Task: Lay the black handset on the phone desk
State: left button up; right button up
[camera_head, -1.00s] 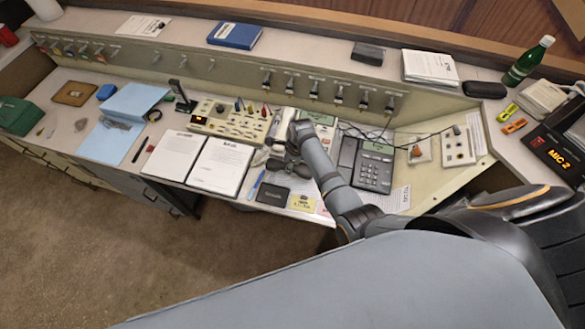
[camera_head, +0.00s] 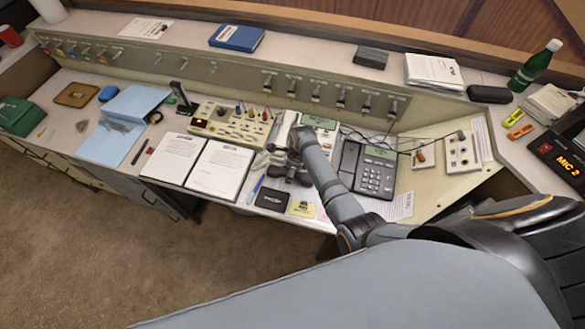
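A dark desk phone (camera_head: 372,172) sits on the console right of the middle. A long dark part on its left side (camera_head: 348,160) looks like a handset or its cradle; I cannot tell which. My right arm reaches in from the right, just left of the phone. My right gripper (camera_head: 280,166) is low over the console, between the phone and the white papers. Its fingers are small and dark, so I cannot tell whether they are open or hold something. My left gripper is not in view.
Loose cables and small socket boxes (camera_head: 461,153) are right of the phone. A green bottle (camera_head: 535,65) stands on the upper ledge.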

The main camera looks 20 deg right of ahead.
aim_at(296, 174)
notch_tip(296, 174, up, 12)
jog(key=s+d, duration=0.1)
jog(key=shift+d, duration=0.3)
jog(key=shift+f, duration=0.1)
